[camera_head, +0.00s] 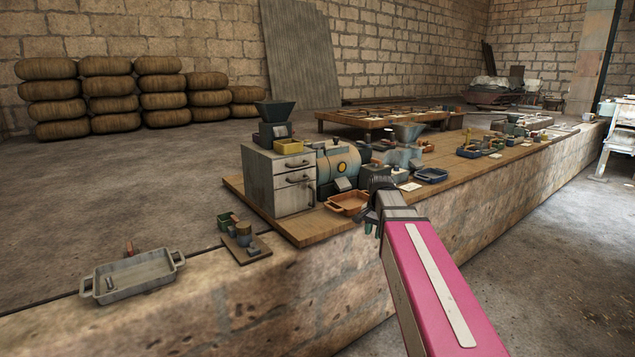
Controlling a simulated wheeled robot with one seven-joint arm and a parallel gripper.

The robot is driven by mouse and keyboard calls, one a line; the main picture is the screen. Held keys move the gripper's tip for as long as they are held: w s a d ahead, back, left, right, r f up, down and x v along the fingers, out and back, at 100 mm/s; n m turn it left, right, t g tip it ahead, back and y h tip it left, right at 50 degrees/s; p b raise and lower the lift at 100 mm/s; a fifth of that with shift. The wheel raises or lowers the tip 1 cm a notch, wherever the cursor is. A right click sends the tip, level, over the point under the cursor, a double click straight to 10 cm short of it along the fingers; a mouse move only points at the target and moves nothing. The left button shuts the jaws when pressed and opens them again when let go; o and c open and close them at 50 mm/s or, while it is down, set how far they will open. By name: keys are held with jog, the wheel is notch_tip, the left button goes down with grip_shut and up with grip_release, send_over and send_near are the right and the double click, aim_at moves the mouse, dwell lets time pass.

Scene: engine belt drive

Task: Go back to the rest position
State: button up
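My pink arm with a pale stripe reaches in from the bottom right. My gripper (373,222) is at its far end, dark and small, in front of the bench edge. It is just right of a shallow orange-brown tray (347,204), and I cannot tell whether they touch. Its fingers are too small to tell open from shut, and nothing clear shows in them. A blue-grey round-bodied machine (338,170) with a yellow round part stands behind the tray. The belt drive itself is not clearly visible; dark parts right of the machine are partly hidden.
A grey drawer cabinet (278,180) bears a dark hopper device (274,120). A grey metal tray (133,276) lies on the stone ledge at the left. Several small trays and parts crowd the board to the right. The floor right of the wall (560,250) is clear.

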jog(key=s+f+n, duration=0.3)
jog(key=s+f, duration=0.5)
jog(key=f, duration=0.2)
jog(key=s+f+n, duration=0.4)
jog(key=s+f, duration=0.4)
jog(key=f, duration=0.3)
jog(key=shift+a+n+g, duration=0.2)
jog(key=shift+n+g, duration=0.1)
